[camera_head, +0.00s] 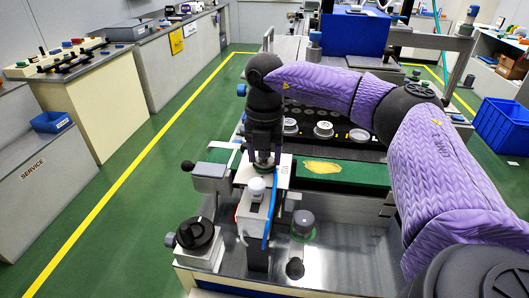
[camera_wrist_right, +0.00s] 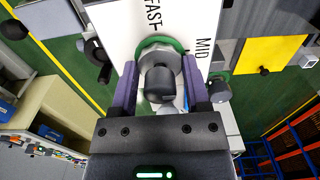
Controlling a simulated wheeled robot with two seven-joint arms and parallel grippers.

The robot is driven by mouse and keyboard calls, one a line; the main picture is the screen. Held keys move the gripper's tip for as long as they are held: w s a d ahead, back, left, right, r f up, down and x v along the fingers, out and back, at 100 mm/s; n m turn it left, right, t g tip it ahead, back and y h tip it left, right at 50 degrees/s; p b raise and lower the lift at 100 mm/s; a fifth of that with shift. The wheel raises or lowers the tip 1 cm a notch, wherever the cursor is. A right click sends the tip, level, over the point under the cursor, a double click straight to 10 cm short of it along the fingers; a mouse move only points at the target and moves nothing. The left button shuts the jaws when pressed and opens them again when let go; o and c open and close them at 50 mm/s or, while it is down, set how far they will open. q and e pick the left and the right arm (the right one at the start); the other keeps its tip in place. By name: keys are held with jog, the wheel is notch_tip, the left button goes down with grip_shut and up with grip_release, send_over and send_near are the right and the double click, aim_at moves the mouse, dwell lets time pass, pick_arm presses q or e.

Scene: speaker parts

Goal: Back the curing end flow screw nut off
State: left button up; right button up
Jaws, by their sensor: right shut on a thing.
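The flow screw nut shows in the right wrist view as a dark round knob (camera_wrist_right: 160,84) with a grey metal body behind it and a green ring (camera_wrist_right: 157,46) around its base. It sits on a white plate (camera_wrist_right: 115,22) printed FAST and MID. My right gripper (camera_wrist_right: 160,92) has one finger on each side of the knob and is shut on it. In the head view my right gripper (camera_head: 264,158) points down onto the white plate (camera_head: 282,178), and the nut is mostly hidden under it. My left gripper is not in view.
A white-capped bottle-like part (camera_head: 256,188) and a blue tube (camera_head: 271,212) stand just in front of the gripper. A black knob (camera_head: 195,233) is at front left, a grey cylinder (camera_head: 303,222) at front right. A green belt (camera_head: 350,172) lies to the right.

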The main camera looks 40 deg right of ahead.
jog(key=shift+c, duration=1.3)
jog(key=n+p, duration=0.3)
jog(key=shift+r, duration=0.2)
jog(key=n+p, duration=0.2)
jog(key=n, duration=0.2)
jog(key=shift+n, duration=0.4)
jog(key=n+p, duration=0.1)
jog(key=n, duration=0.1)
jog(key=shift+f+n, duration=0.1)
jog(key=shift+n, duration=0.3)
jog(key=n+p, duration=0.1)
jog(key=n, duration=0.1)
jog(key=shift+n, duration=0.4)
jog(key=shift+f+n+p, duration=0.15)
jog(key=shift+n+p, duration=0.25)
jog(key=shift+n, duration=2.1)
